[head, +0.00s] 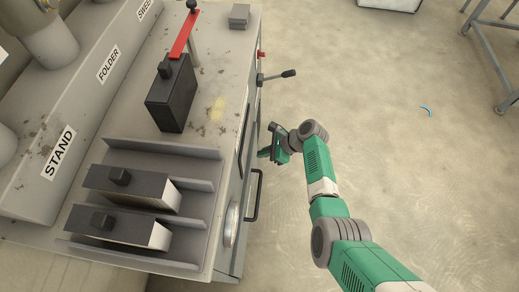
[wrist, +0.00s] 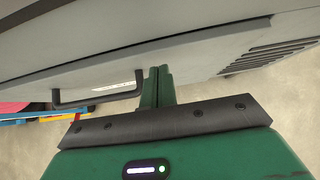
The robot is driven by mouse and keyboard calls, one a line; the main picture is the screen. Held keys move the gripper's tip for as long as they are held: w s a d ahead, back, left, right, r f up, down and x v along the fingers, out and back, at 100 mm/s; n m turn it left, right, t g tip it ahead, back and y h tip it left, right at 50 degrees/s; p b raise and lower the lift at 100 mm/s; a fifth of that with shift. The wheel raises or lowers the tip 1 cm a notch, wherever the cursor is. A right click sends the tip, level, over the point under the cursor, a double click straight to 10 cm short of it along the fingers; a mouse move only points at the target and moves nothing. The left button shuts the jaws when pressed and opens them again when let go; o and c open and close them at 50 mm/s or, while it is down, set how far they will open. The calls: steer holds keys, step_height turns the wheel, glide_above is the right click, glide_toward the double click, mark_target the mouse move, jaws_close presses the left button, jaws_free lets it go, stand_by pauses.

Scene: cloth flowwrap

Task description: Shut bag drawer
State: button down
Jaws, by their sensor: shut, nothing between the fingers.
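The grey machine cabinet has a drawer or panel front on its right side with a dark bar handle (head: 257,196); I cannot tell clearly which part is the bag drawer or how far it stands out. In the wrist view a dark handle (wrist: 98,97) runs along the grey front (wrist: 200,50), left of my fingers. My gripper (head: 266,153) is beside the cabinet's right side, just beyond the handle in the head view. In the wrist view its green fingers (wrist: 158,76) are shut with nothing between them, close to the grey front; contact cannot be told.
A lever (head: 276,76) sticks out from the cabinet side beyond my gripper. A round white dial (head: 231,225) sits on the near side. Black blocks (head: 130,187) lie in trays on top. Colourful items (wrist: 30,112) show at the wrist view's left.

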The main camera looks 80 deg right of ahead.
steer(key=s+f+p+v, duration=0.1)
steer(key=p+v, duration=0.3)
steer(key=v, duration=0.8)
steer(key=shift+s+d, duration=0.1)
steer(key=shift+p, duration=0.3)
